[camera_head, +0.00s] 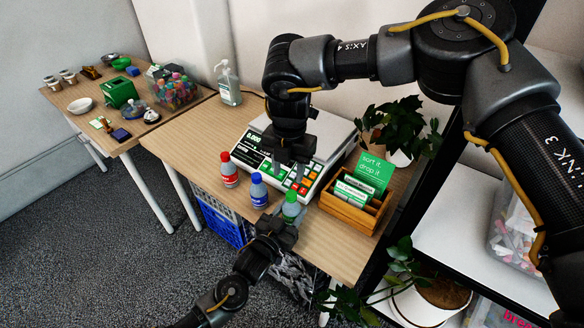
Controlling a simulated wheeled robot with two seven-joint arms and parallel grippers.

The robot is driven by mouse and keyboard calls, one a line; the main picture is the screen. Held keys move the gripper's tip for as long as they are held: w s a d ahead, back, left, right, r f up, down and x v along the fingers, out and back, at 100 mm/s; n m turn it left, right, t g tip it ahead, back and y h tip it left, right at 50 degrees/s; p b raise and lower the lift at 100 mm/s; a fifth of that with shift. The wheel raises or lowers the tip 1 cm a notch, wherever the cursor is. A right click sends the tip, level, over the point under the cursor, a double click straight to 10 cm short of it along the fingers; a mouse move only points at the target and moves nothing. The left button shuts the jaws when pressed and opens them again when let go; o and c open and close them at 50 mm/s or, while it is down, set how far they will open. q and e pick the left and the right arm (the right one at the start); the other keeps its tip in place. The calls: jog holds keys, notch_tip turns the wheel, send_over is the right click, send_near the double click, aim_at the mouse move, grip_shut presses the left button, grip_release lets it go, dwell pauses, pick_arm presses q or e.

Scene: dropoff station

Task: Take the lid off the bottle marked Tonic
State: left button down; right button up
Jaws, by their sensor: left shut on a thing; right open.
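Three bottles stand in a row near the table's front edge: one with a red cap (225,157), one with a blue cap (257,178) and one with a green cap (291,196). Their labels are too small to read, so I cannot tell which is marked Tonic. My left gripper (282,219) is shut on the green-capped bottle (290,210), low on its body, from the front. The bottle's lower part is hidden by the gripper. My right gripper (288,171) is open and empty, pointing down behind and above the blue-capped and green-capped bottles, in front of the scale.
A white scale (328,135) with a keypad stands behind the bottles. A wooden card box (348,212) with a green sign (374,168) is close on the right. A pump bottle (228,84) and potted plant (402,130) stand further back. A blue crate (222,222) is under the table.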

aim_at(291, 194)
jog(key=m, duration=0.4)
jog(key=shift+w+d, duration=0.1)
jog(key=shift+d, duration=0.25)
jog(key=m, duration=0.3)
jog(key=shift+f, duration=4)
grip_shut()
jog(key=n, duration=0.7)
jog(key=shift+n, duration=0.3)
jog(key=n, duration=0.5)
jog(key=shift+n, duration=0.3)
